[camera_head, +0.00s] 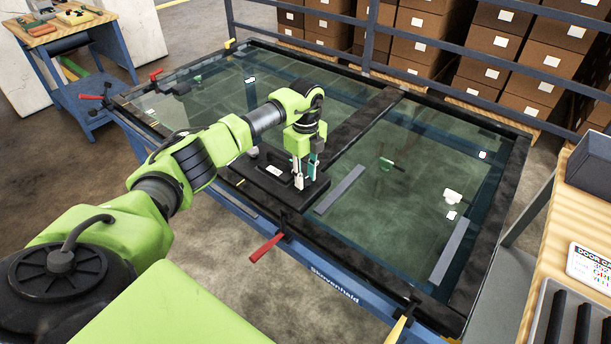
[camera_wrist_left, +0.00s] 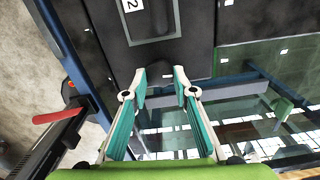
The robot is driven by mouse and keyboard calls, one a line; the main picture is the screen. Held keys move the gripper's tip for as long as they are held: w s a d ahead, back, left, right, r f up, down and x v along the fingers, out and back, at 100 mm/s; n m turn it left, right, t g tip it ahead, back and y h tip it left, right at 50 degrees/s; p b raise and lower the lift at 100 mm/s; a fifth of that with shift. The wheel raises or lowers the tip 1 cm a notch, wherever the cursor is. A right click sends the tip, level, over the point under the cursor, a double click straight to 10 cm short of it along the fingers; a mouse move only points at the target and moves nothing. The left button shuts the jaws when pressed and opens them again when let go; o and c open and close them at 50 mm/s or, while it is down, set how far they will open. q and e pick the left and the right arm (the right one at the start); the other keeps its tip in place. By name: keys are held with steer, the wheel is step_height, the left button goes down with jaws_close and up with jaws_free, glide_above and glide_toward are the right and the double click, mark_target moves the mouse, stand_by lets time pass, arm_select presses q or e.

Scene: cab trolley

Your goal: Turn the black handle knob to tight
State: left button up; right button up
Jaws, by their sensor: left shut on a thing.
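My left gripper (camera_head: 306,181) reaches down to the black block (camera_head: 262,180) at the near side of the glass-topped frame. The block bears a white label with a 2, and it also shows at the top of the left wrist view (camera_wrist_left: 197,25). In that view the teal fingers of my left gripper (camera_wrist_left: 162,76) stand a little apart, closed on a dark part at the block, which I take for the black handle knob. The knob's outline merges with the dark surface, and its turn angle cannot be read. My right gripper is not in view.
A red clamp lever (camera_head: 266,247) sticks out from the frame's near edge, close to my left gripper. More red levers (camera_head: 92,97) are at the left corner. A wooden bench (camera_head: 548,225) stands at the right. Railings and stacked cartons (camera_head: 420,55) close off the back.

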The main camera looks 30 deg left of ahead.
arm_select(q)
steer(key=m+b, duration=0.1)
steer(key=m, duration=0.7)
steer(key=shift+a+m+b, duration=0.1)
steer(key=shift+m+b, duration=0.3)
steer(key=m+b, duration=0.1)
steer(key=m, duration=0.3)
steer(key=shift+s+a+m, duration=0.1)
steer(key=shift+m, duration=0.2)
steer(key=m+b, duration=0.1)
steer(key=m, duration=0.7)
steer(key=shift+a+b, duration=0.1)
steer(key=shift+b, duration=0.3)
steer(key=m, duration=0.4)
steer(key=shift+m+b, duration=0.3)
steer(key=shift+b, duration=0.1)
steer(key=m, duration=0.4)
steer(key=shift+a+b, duration=0.1)
steer(key=shift+b, duration=0.25)
steer(key=shift+w+r+m, duration=0.1)
steer(key=shift+w+m, duration=0.1)
steer(key=shift+m, duration=2)
